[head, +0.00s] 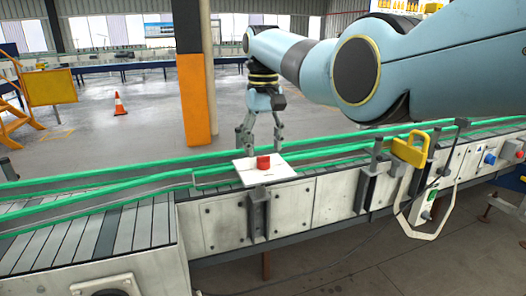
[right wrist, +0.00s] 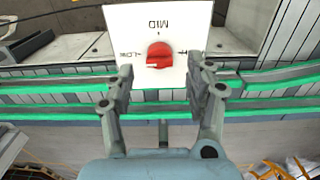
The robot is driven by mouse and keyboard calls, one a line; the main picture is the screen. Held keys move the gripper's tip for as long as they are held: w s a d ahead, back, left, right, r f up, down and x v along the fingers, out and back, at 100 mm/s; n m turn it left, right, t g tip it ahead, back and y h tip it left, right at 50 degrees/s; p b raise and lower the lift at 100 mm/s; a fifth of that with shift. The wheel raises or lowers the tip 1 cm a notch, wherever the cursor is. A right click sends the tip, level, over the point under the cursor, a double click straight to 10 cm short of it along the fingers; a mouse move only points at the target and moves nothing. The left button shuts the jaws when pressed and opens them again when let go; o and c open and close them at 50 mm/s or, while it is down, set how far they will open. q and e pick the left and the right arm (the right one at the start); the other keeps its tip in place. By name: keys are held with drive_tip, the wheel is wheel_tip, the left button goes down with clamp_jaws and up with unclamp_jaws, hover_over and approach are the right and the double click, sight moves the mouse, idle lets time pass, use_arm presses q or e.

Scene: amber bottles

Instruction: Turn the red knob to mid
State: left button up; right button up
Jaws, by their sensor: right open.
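The red knob (head: 263,162) sits on a white square plate (head: 247,176) at the conveyor's near rail in the head view. In the right wrist view the knob (right wrist: 160,54) has a pale mark at its lower left. The plate (right wrist: 122,22) reads MID, upside down, at the top, LOW at the left and a partly hidden label at the right. The mark does not face MID. My right gripper (head: 259,148) is open above the knob, pointing down. In the wrist view its fingers (right wrist: 161,67) stand apart, either side of the knob's lower part; contact is not visible.
Green rails (head: 130,171) run along the conveyor around the plate. A yellow-topped bracket (head: 410,150) stands on the conveyor's near side at the right, with blue and red buttons beyond. An orange-based column (head: 199,100) and a traffic cone (head: 119,104) stand behind.

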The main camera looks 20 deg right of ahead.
sight(263, 162)
wheel_tip(263, 162, down, 3)
drive_tip(key=shift+w+r, duration=0.15)
drive_tip(key=shift+f, duration=0.35)
drive_tip(key=c, duration=0.5)
drive_tip(key=shift+c, duration=1.2)
clamp_jaws()
use_arm(q)
drive_tip(key=shift+w, duration=0.95)
